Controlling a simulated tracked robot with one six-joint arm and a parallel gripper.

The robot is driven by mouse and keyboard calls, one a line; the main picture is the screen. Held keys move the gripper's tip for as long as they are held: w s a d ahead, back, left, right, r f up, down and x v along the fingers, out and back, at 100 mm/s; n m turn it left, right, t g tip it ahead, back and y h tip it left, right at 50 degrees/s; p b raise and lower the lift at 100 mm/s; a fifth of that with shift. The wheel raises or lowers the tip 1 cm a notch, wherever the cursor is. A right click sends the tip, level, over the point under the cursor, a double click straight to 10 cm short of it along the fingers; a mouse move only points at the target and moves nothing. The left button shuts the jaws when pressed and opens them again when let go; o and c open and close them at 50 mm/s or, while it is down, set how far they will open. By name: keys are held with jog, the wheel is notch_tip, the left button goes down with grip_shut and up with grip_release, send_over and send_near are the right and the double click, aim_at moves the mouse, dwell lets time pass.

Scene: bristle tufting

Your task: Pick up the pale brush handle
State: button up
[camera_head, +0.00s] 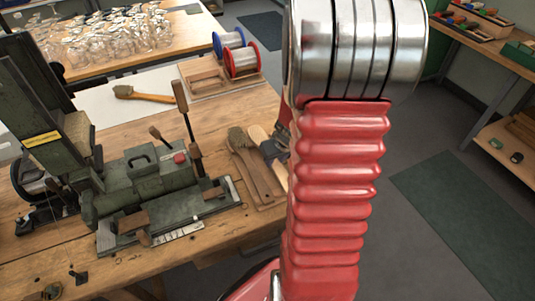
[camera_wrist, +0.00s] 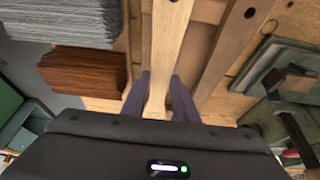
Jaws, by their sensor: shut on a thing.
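The pale brush handle (camera_wrist: 170,40) runs lengthwise between my two dark fingers in the wrist view. My gripper (camera_wrist: 160,82) is shut on it, one finger on each side. In the head view the pale handle (camera_head: 264,142) lies at the right edge of the workbench, beside a brown brush. My red arm and its metal rings hide most of my gripper there. I cannot tell whether the handle is clear of the surface under it.
A green tufting machine (camera_head: 150,180) fills the bench's left. Grey bristles (camera_wrist: 65,20) and brown bristles (camera_wrist: 82,70) lie left in the wrist view. Wire spools (camera_head: 241,60) stand behind. Floor is free to the right.

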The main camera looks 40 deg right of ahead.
aim_at(276, 163)
jog(key=c, duration=0.3)
jog(key=shift+r, duration=0.1)
notch_tip(276, 163, up, 10)
dwell(0.7)
jog(key=shift+s, duration=0.1)
dwell(0.4)
